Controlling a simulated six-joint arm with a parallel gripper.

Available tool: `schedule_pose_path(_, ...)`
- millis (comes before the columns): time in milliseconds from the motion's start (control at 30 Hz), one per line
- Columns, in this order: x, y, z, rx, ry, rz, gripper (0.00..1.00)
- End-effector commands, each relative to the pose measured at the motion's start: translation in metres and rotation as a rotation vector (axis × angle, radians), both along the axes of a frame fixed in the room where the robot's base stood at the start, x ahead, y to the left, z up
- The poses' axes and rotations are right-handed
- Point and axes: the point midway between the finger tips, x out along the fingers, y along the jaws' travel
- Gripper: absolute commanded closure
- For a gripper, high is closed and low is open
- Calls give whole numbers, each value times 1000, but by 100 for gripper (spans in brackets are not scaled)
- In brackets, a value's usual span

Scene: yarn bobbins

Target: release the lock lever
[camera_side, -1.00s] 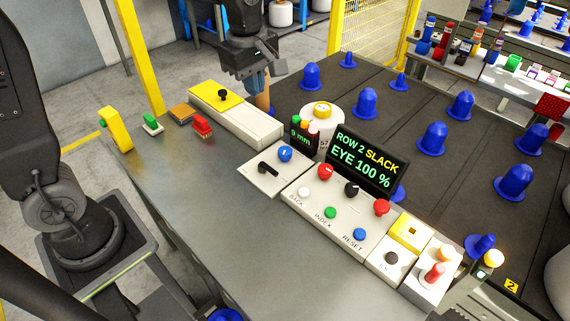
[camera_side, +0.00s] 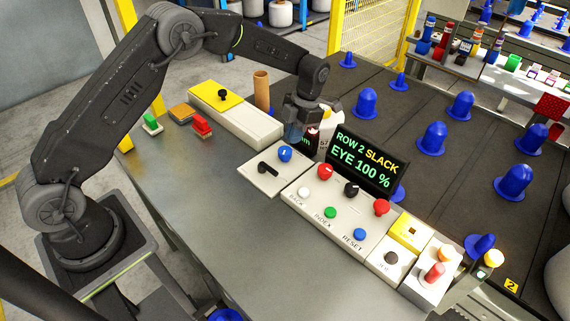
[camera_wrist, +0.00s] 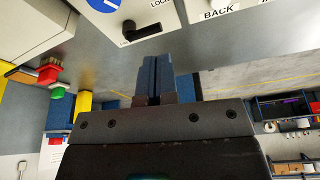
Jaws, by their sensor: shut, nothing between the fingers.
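The lock lever (camera_side: 267,168) is a black handle on a white plate (camera_side: 262,183) at the console's left end. In the wrist view the lever (camera_wrist: 142,32) lies beyond my fingertips, near a partly cut-off "LOCK" label. A blue knob (camera_side: 285,153) sits on the same plate, behind the lever in the side view; it also shows in the wrist view (camera_wrist: 103,4). My gripper (camera_side: 294,135) points down just behind the blue knob, above the back of the plate. In the wrist view its blue fingers (camera_wrist: 152,62) are together with nothing between them. It appears apart from the lever.
The display (camera_side: 366,160) reads "ROW 2 SLACK, EYE 100 %". The button panel (camera_side: 340,213) extends right of the lever plate. A long pale box with a yellow top (camera_side: 216,96) and brushes (camera_side: 202,127) lie to the left. The table front is clear.

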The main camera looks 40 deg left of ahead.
Motion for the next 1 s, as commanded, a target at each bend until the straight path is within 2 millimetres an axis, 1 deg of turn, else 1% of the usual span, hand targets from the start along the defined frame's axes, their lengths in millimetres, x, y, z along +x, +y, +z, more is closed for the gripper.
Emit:
schedule_pose_path(233, 0, 0, 0, 0, 0, -1, 100)
schedule_pose_path(367, -2, 0, -6, -1, 2, -2, 100)
schedule_pose_path(467, -6, 1, -18, -1, 3, -2, 100)
schedule_pose_path(700, -19, 4, -60, -1, 3, -2, 100)
schedule_pose_path(800, -23, 5, -74, -1, 1, -2, 100)
schedule_pose_path(900, -27, 6, -86, -1, 1, -2, 100)
schedule_pose_path(1000, -29, 6, -92, -2, 0, -2, 100)
